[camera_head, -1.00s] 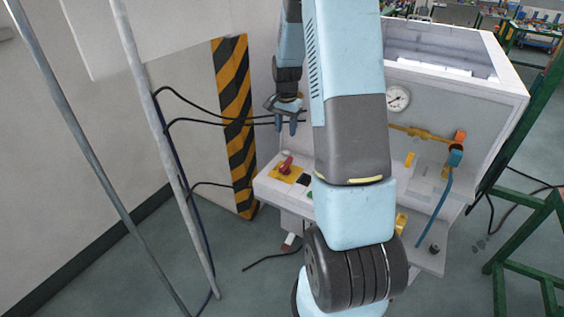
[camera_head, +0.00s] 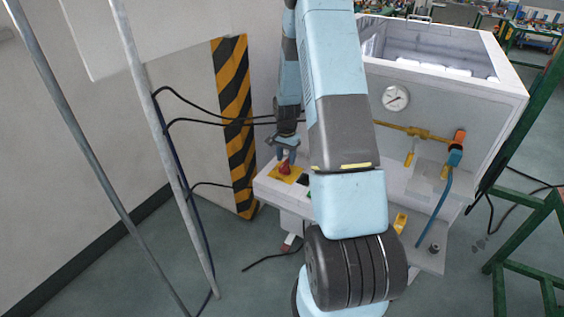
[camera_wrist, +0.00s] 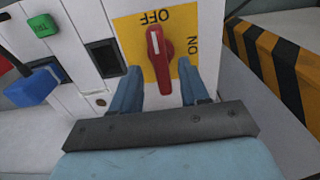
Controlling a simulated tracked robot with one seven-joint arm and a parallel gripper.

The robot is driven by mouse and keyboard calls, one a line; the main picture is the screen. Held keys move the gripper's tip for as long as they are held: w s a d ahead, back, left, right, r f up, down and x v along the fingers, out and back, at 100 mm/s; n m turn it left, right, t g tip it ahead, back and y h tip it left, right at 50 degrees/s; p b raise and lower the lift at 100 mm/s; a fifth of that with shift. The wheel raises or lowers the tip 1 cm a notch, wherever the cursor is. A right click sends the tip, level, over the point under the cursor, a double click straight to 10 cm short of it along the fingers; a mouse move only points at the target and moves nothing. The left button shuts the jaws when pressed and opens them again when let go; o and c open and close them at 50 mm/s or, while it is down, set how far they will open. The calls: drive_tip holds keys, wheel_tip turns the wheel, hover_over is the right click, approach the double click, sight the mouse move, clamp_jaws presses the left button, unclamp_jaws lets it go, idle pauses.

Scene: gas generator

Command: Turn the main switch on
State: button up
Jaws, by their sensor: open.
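The main switch is a red rotary handle (camera_wrist: 159,55) on a yellow plate (camera_wrist: 130,38) with OFF and ON lettering. In the wrist view its white mark points to the OFF lettering; ON lies to the right of the handle. In the head view the red handle (camera_head: 286,168) is at the panel's left end, partly covered by the gripper. My gripper (camera_wrist: 162,85) is open, with one blue finger on each side below the handle. No contact shows. The gripper also shows in the head view (camera_head: 286,157), just above the switch.
A green button (camera_wrist: 42,25), a black socket (camera_wrist: 104,58) and a blue part (camera_wrist: 38,84) lie left of the switch. A striped post (camera_head: 234,120) stands beside the panel. A gauge (camera_head: 396,97) and yellow pipe (camera_head: 412,130) are to the right.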

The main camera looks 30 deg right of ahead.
drive_tip(key=shift+f, duration=0.8)
clamp_jaws()
